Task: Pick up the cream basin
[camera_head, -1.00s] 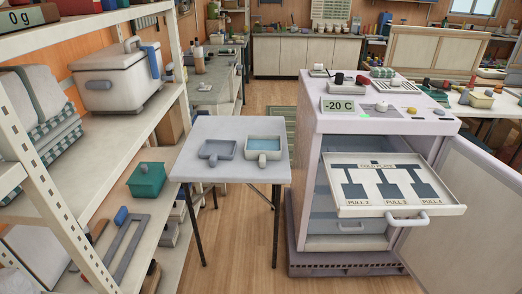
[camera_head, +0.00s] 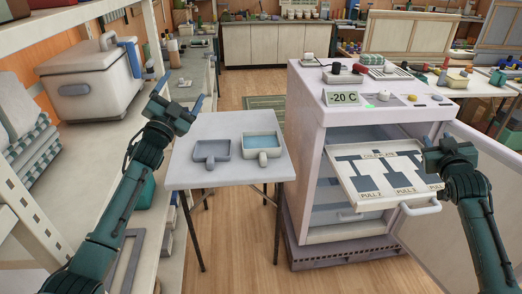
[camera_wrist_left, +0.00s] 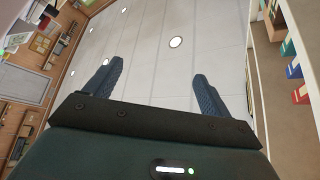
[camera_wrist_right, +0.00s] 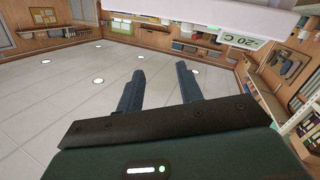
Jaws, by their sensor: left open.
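The cream basin (camera_head: 262,144) sits upright on the small grey table (camera_head: 200,180). It has a cream rim, a stubby handle toward the front and a light blue inside. My left gripper (camera_head: 178,92) is raised at the left, above and apart from the basin. Its fingers stand apart and empty in the left wrist view (camera_wrist_left: 157,75). My right gripper (camera_head: 446,148) is at the right, in front of the freezer drawer and far from the basin. Its fingers are apart and empty in the right wrist view (camera_wrist_right: 160,72).
A grey basin (camera_head: 211,152) stands just left of the cream one. The freezer (camera_head: 305,120) stands right of the table, its drawer (camera_head: 365,200) pulled out and door open. A shelf unit with a cooler box (camera_head: 88,85) runs along the left.

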